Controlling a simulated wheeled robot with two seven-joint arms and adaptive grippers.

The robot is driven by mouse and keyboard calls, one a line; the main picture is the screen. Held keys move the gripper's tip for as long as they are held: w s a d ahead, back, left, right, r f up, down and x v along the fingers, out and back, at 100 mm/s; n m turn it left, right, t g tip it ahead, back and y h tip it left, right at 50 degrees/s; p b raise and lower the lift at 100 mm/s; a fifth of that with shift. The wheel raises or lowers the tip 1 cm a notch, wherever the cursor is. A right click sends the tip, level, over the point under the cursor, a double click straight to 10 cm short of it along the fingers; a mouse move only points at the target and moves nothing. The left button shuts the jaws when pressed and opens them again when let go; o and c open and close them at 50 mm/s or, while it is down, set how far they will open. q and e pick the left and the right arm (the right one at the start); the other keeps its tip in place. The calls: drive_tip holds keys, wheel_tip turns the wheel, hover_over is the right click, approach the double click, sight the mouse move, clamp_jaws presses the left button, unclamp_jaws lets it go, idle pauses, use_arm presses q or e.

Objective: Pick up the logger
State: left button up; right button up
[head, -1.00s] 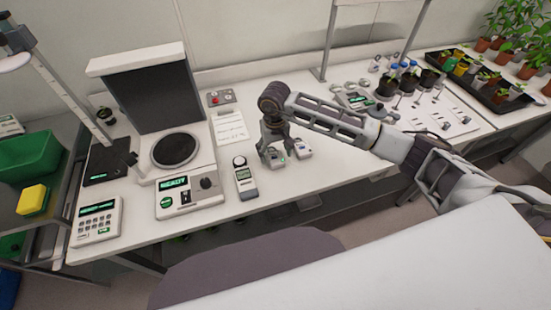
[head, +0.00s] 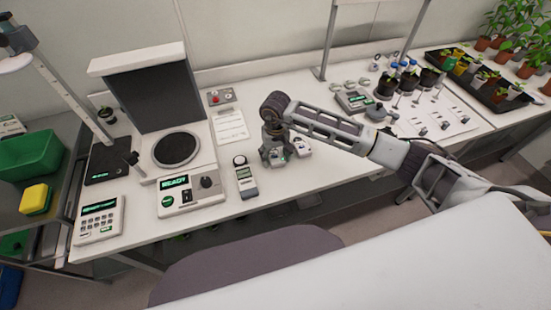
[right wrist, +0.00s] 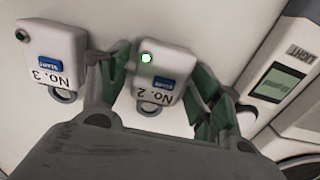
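Two small white loggers lie side by side on the bench. The No. 2 logger (right wrist: 165,72) has a lit green light and a blue START label; in the head view it (head: 278,161) is partly hidden by my right gripper. The No. 3 logger (right wrist: 50,55) lies beside it, at its right in the head view (head: 302,148). My right gripper (head: 272,158) points down over the No. 2 logger. In the right wrist view its green-padded fingers (right wrist: 162,88) stand on either side of that logger, close to its sides, and look open. My left gripper is not in view.
A handheld light meter (head: 246,180) lies left of the loggers and close to one finger in the wrist view (right wrist: 275,85). Plant pots (head: 387,88) stand at right.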

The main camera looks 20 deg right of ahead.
sight(276, 156)
drive_tip(key=c, duration=0.7)
drive_tip(key=shift+r, duration=0.1)
drive_tip(key=shift+c, duration=0.2)
wheel_tip(276, 156, up, 10)
drive_tip(key=b, duration=0.2)
idle(0.5)
